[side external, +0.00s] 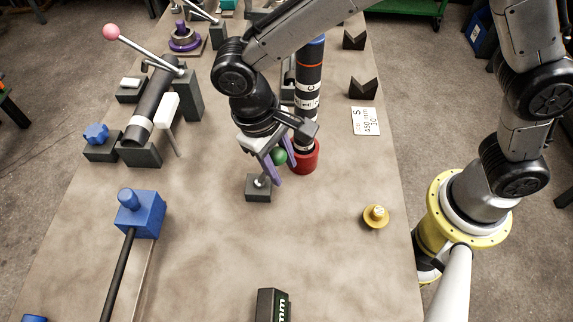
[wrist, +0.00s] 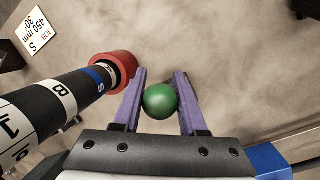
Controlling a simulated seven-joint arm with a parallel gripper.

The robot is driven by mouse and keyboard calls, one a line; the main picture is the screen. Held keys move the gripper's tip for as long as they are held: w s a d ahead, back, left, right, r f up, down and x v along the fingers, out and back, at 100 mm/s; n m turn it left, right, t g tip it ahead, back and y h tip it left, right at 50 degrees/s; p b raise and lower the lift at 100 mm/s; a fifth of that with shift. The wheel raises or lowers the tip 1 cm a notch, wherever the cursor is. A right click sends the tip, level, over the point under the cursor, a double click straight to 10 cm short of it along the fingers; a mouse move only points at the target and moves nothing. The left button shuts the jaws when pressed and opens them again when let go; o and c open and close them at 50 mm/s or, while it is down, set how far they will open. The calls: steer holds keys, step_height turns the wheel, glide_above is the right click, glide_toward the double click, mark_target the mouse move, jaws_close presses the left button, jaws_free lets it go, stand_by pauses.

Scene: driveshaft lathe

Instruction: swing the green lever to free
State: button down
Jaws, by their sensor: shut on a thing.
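The green lever shows as a green ball knob (side external: 279,157) on a short metal stem, which rises from a dark square base (side external: 258,187) on the bench. My gripper (side external: 277,168) reaches down over it with its purple fingers on either side of the knob. In the wrist view, the green ball (wrist: 160,101) sits between the two purple fingers of my gripper (wrist: 158,90), which are shut on it.
A dark banded shaft with a red end collar (side external: 304,157) stands close to the right of my gripper. A blue block (side external: 141,214) with a black rod is at the left. A yellow knob (side external: 376,216) is at the right.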

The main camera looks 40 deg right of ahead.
steer(key=w+a+g+h, duration=0.1)
steer(key=r+g+h, duration=0.1)
steer(key=shift+w+a+g+h, duration=0.3)
steer(key=shift+w+a+h, duration=0.1)
steer(key=shift+w+a+r, duration=0.3)
steer(key=shift+w+a, duration=1)
steer(key=shift+r, duration=0.15)
steer(key=c, duration=0.8)
jaws_free()
steer(key=shift+c, duration=0.2)
steer(key=o, duration=0.4)
steer(key=shift+f, duration=0.2)
